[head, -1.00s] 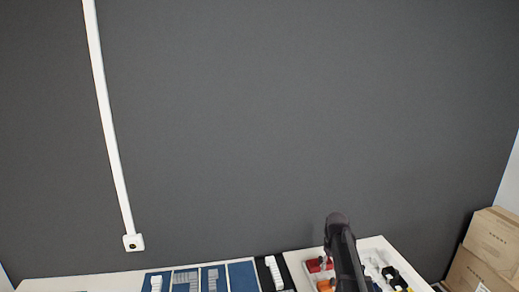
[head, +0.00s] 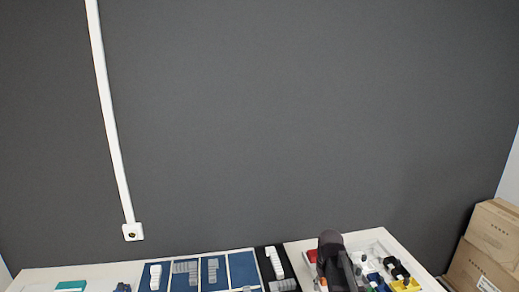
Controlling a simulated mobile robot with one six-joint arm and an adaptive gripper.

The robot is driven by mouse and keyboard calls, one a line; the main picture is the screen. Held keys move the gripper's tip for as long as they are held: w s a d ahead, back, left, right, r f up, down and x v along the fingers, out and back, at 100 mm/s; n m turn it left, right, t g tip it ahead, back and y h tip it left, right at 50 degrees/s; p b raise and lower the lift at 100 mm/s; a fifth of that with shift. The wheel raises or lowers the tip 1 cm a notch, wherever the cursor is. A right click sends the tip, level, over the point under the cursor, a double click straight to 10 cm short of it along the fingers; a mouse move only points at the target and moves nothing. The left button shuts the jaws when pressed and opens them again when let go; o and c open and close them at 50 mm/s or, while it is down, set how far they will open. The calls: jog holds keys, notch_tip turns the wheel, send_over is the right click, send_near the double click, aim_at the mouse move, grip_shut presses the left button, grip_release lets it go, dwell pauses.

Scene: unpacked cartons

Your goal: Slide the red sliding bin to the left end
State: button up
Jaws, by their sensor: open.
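A small red piece (head: 312,256) shows at the back right of the table, just left of my dark arm. It is mostly cut off from view, and I cannot tell whether it is the red sliding bin. My arm rises over the right part of the table and hides what lies behind it. My gripper's fingers do not show. No rail or left end of a slide can be made out.
The white table (head: 45,278) runs along the bottom edge, before a dark wall. Blue panels (head: 243,270) with grey and white pieces lie mid-table. A white tray (head: 378,240) with several small coloured items is right of my arm. Cardboard boxes (head: 492,235) stand far right.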

jog(key=s+a+f+b, duration=0.2)
jog(key=s, duration=0.3)
jog(key=s+a+f+m+b, duration=0.1)
jog(key=s+a+f+b, duration=0.1)
jog(key=s, duration=0.4)
jog(key=shift+f, duration=0.75)
